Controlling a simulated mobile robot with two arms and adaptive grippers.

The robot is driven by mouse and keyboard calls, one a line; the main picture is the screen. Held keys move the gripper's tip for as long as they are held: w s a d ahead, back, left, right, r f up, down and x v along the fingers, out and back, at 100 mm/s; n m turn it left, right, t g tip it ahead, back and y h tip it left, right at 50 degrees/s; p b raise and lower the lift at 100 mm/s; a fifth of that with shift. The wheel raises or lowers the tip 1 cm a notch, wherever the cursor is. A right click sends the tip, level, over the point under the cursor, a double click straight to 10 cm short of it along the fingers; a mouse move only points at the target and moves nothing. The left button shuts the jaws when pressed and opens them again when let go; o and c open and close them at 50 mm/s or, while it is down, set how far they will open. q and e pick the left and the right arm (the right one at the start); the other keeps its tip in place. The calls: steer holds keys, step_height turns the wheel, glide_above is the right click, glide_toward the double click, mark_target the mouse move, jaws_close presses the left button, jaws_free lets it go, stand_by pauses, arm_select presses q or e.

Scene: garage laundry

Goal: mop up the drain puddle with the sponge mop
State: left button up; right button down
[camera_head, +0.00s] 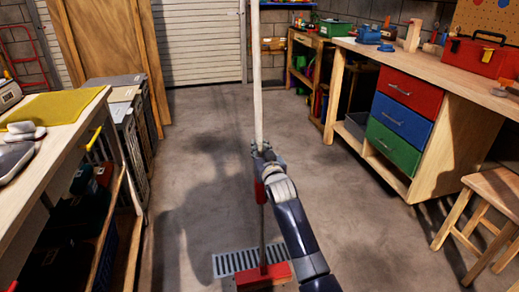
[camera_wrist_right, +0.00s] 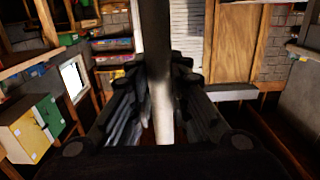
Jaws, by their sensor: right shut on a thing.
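The sponge mop stands nearly upright in the middle of the head view, with a long pale handle (camera_head: 257,85) and a red head (camera_head: 264,277) at floor level. My right gripper (camera_head: 261,150) is shut around the handle. In the right wrist view the pale handle (camera_wrist_right: 162,105) runs between the dark fingers (camera_wrist_right: 160,85). The mop head is at the near edge of the metal drain grate (camera_head: 232,264) and covers part of it. I cannot make out a clear edge of the puddle. My left gripper is not in view.
A wooden workbench (camera_head: 440,68) with coloured drawers and a wooden stool (camera_head: 490,190) stand on the right. A table (camera_head: 75,115) with a yellow cloth (camera_head: 50,107) stands on the left. The concrete floor (camera_head: 200,130) between them is clear.

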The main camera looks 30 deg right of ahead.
steer(key=shift+r, duration=0.2)
steer(key=shift+p, duration=0.35)
step_height(320, 180, down, 4)
steer(key=shift+f+b, duration=0.1)
steer(key=shift+b, duration=1.15)
steer(key=shift+f, duration=0.55)
arm_select(q)
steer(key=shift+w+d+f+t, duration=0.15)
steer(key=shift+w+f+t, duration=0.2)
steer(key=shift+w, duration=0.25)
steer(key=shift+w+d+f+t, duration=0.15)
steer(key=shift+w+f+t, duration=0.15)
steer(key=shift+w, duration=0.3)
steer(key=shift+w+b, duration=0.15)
steer(key=shift+b, duration=0.15)
arm_select(e)
steer(key=shift+f, duration=0.1)
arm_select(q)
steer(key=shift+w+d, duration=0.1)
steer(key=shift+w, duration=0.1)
arm_select(e)
steer(key=shift+f, duration=0.1)
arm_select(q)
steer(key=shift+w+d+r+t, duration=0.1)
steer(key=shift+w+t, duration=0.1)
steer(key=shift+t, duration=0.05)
